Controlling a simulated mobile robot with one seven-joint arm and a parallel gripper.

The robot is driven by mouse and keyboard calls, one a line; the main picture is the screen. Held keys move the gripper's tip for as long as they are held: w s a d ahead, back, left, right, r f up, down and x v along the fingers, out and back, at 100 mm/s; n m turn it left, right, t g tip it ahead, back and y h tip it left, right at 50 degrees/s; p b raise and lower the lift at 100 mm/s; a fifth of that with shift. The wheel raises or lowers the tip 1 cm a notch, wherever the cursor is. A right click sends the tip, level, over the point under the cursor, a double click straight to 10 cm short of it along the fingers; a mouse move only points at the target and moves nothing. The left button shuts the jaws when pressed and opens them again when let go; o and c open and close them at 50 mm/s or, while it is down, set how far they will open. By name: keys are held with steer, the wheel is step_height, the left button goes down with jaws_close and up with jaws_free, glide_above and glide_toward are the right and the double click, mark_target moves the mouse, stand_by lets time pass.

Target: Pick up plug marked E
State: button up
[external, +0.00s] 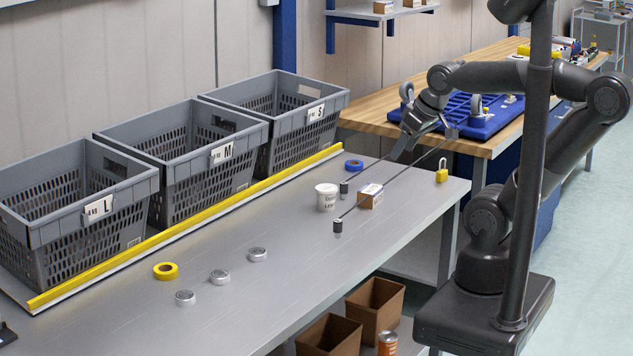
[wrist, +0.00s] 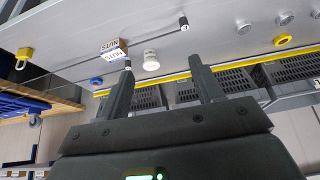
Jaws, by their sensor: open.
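My gripper (external: 432,128) is open and empty above the far right end of the grey table, near the wooden bench. In the wrist view its two dark fingers (wrist: 162,66) stand apart with nothing between them. Two small dark cylinders, which could be plugs, show on the grey table: a nearer one (external: 338,226) and a farther one (external: 343,188), each with a thin dark line running back toward my gripper. In the wrist view one dark cylinder (wrist: 183,23) shows at the end of such a line. I cannot read a letter E on either.
A white tub (external: 327,198) and small box (external: 370,196) stand near the cylinders. A blue tape roll (external: 354,165), yellow padlock (external: 441,175), yellow tape roll (external: 166,271) and several silver tins are on the table. Grey crates stand behind a yellow strip (external: 190,228). A blue tray (external: 480,122) sits on the bench.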

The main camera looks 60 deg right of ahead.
steer(key=shift+c, duration=1.2)
steer(key=shift+w, duration=0.1)
